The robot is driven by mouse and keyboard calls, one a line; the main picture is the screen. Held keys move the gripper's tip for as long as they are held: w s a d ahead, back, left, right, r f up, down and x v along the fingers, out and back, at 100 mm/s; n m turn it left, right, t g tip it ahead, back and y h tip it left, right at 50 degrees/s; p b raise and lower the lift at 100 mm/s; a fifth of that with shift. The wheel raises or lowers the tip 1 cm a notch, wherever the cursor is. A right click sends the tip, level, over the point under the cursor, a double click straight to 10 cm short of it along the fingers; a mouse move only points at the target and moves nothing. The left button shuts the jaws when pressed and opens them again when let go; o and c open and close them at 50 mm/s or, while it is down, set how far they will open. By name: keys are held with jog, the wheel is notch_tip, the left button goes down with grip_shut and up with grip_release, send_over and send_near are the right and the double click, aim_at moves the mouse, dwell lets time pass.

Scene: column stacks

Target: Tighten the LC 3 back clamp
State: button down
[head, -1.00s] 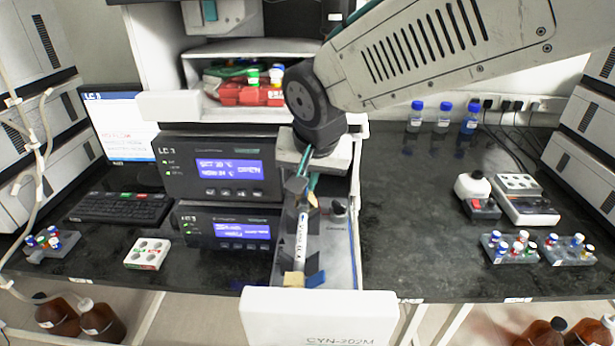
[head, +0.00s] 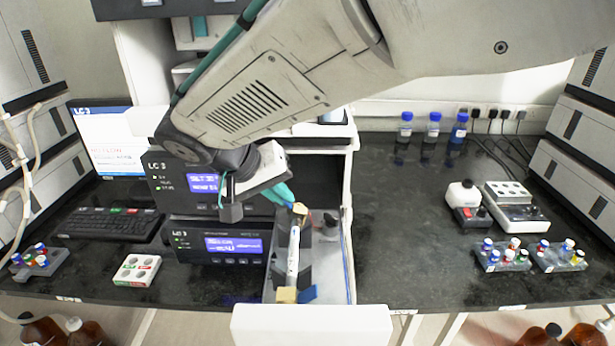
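The open LC 3 drawer (head: 338,270) holds a white-labelled column (head: 293,258) lying front to back in a dark cradle. The back clamp (head: 300,210), with a tan end, is at the column's far end. A yellow block (head: 286,295) and a blue block (head: 308,293) sit at the near end. My gripper (head: 283,194) is tilted, coming from the upper left, with its teal fingers just left of and above the back clamp. Contact with the clamp cannot be told. The finger gap is not clear.
The LC 3 modules (head: 215,245) with lit displays stand just left of the drawer. A keyboard (head: 108,224) and a white holder (head: 137,270) lie farther left. Vial racks (head: 503,256), a white device (head: 515,205) and blue-capped bottles (head: 432,128) are right. The bench between is clear.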

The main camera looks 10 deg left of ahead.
jog(key=shift+s+a+f+n+t+h, duration=0.1)
jog(key=shift+a+f+n+t+h, duration=0.15)
jog(key=shift+h, duration=0.45)
jog(key=shift+s+a+f+n+t+h, duration=0.15)
jog(key=shift+a+t+h, duration=0.15)
jog(key=shift+h, duration=0.4)
jog(key=shift+w+a+f, duration=0.1)
jog(key=c, duration=1.6)
grip_release()
jog(key=v, duration=0.7)
jog(key=shift+s+a+r, duration=0.2)
jog(key=shift+s+a, duration=0.05)
